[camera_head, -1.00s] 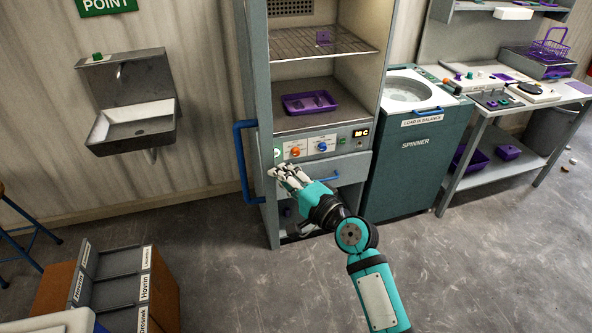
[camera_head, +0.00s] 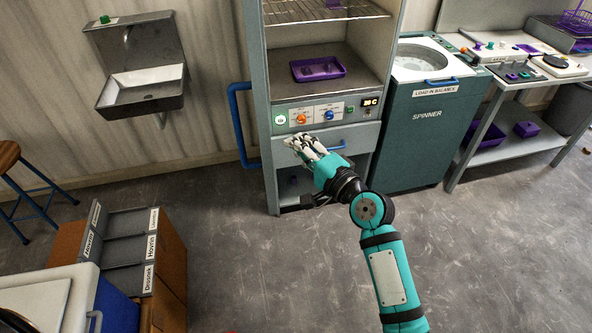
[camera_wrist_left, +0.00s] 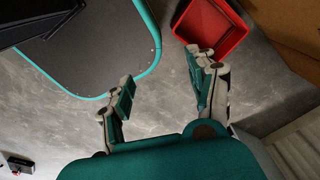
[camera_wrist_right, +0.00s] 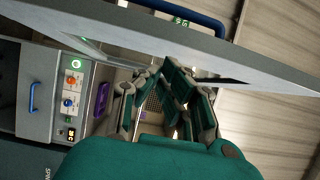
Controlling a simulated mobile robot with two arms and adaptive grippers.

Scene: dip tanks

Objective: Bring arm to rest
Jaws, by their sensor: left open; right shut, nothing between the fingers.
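My right arm reaches forward in the head view. Its gripper (camera_head: 304,148) is shut and empty, in front of the drawer (camera_head: 350,142) below the control panel of the grey cabinet. I cannot tell whether it touches the drawer. In the right wrist view the gripper (camera_wrist_right: 174,85) shows with the cabinet's panel to its left and a pale door-like edge across the top. My left gripper (camera_wrist_left: 163,75) shows only in the left wrist view. It is open and empty above the grey floor, near a red bin.
The open cabinet (camera_head: 256,90) holds a purple tray (camera_head: 318,69). A blue handle (camera_head: 235,120) sticks out on its left. The spinner (camera_head: 428,140) stands to its right. The red bin (camera_wrist_left: 212,30) is by my left gripper. A stool (camera_head: 8,155) and labelled rack (camera_head: 125,250) stand left. Middle floor is clear.

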